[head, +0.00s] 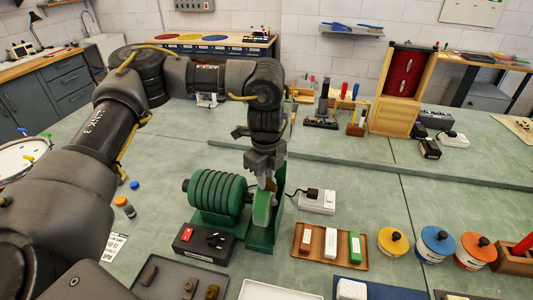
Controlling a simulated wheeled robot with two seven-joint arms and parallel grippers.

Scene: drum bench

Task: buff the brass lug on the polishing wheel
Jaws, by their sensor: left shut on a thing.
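The polishing machine has a green ribbed motor (218,196) and a light green wheel (261,210) at its right end, on a green stand. My left gripper (267,184) comes down from above and is shut at the top of the wheel. A small brassy piece shows between its fingertips, most likely the brass lug; it is mostly hidden by the fingers. I cannot tell whether it touches the wheel. A black switch box (204,244) with a red switch and dark knobs stands in front of the motor. My right gripper is not in view.
A grey tray (215,272) with several dark metal pieces lies in front. A wooden tray (306,261) holds three coloured bars. A white socket block (318,202) with a black plug stands right of the wheel. Yellow (393,242), blue (434,245) and orange (475,252) pots stand at the right.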

